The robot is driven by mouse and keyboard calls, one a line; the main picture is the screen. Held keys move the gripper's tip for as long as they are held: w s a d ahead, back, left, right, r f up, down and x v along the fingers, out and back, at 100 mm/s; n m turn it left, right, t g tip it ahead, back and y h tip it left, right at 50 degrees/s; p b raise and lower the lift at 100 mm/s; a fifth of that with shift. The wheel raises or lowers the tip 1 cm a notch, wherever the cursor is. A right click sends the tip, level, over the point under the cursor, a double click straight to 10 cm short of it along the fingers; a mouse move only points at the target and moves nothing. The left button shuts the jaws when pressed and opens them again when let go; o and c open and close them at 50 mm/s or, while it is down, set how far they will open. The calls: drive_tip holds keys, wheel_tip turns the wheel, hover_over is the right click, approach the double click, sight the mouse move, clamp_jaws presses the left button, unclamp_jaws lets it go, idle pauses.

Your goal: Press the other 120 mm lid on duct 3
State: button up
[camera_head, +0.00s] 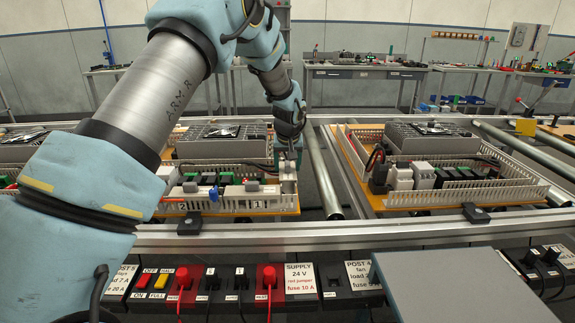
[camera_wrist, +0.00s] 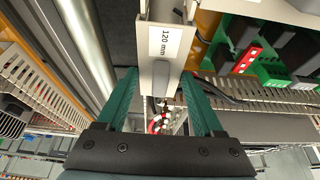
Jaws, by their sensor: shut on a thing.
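My gripper (camera_head: 289,152) reaches down at the right end of the left wiring board. In the wrist view my gripper (camera_wrist: 160,88) has its two dark green fingers on either side of a pale lid (camera_wrist: 148,75) labelled 120 mm, and is shut on it. The lid has a grey knob on top. It lies in line with a pale duct (camera_wrist: 181,9) at the top of the wrist view; whether it is seated there I cannot tell. In the head view the lid (camera_head: 288,172) shows small under the gripper. Duct labels 2 and 1 show on the board's front; no label 3 is readable.
A second board (camera_head: 364,190) with components stands to the right, across rollers (camera_head: 325,175). A metal rail (camera_head: 300,236) and a power panel (camera_head: 225,292) run along the front.

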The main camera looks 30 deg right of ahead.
drive_tip(key=shift+f, duration=0.45)
drive_tip(key=o, duration=1.3)
drive_tip(key=shift+o, duration=0.2)
drive_tip(key=shift+r, duration=0.1)
drive_tip(key=b+v, duration=0.2)
drive_tip(key=v, duration=0.8)
drive_tip(key=shift+r, duration=0.35)
drive_tip(key=shift+s, duration=0.1)
